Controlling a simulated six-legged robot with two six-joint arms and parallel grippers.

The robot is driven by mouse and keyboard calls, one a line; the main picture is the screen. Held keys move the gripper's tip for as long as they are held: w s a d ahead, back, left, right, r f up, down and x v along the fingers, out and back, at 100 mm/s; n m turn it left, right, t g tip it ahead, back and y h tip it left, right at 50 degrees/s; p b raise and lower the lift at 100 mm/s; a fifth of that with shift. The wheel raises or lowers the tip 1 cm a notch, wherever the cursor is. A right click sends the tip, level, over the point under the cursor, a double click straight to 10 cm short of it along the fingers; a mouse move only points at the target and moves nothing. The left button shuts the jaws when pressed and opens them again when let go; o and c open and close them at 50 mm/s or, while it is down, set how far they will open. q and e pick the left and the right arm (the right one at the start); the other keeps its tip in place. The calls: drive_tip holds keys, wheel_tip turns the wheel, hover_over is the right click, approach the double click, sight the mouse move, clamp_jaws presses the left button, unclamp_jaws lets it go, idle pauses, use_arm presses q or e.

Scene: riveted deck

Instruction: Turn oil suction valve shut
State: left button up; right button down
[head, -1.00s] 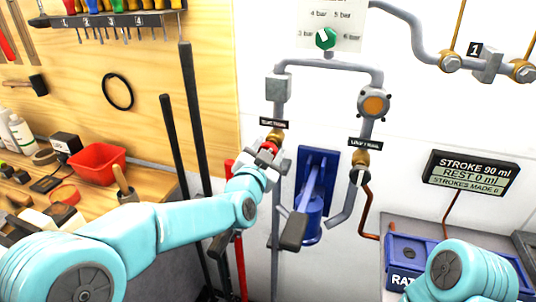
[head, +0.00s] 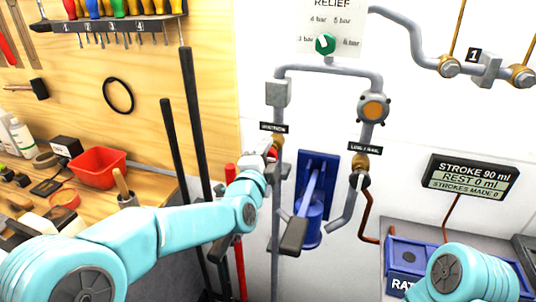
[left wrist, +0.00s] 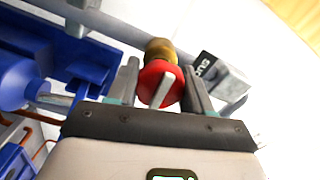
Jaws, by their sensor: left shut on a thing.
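The suction valve has a brass body (left wrist: 160,50) and a round red knob with a grey bar (left wrist: 160,84), seen in the left wrist view. In the head view the brass part (head: 277,140) shows below the label "SUCTION" (head: 273,128), on the left pipe. My left gripper (head: 270,155) is at this valve, its fingers on either side of the red knob; it also shows in the left wrist view (left wrist: 162,88), shut on the knob. In the head view the gripper hides most of the knob. My right gripper is not in view.
A blue lever pump (head: 314,200) stands right of the valve. A second brass valve (head: 361,164) is on the right pipe. Two black bars (head: 190,110) lean left of my forearm. The bench holds a red bin (head: 98,166). A stroke display (head: 472,177) hangs at right.

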use_arm(q)
drive_tip(key=shift+m, duration=0.6)
drive_tip(key=o, duration=1)
drive_tip(key=shift+s+d, duration=0.1)
drive_tip(key=shift+o, duration=0.2)
drive_tip(key=shift+s+a, duration=0.2)
drive_tip(key=shift+s, duration=0.15)
drive_tip(key=b+v, duration=0.3)
drive_tip(key=v, duration=1.2)
drive_tip(key=shift+s, duration=0.25)
drive_tip(key=shift+a, duration=0.1)
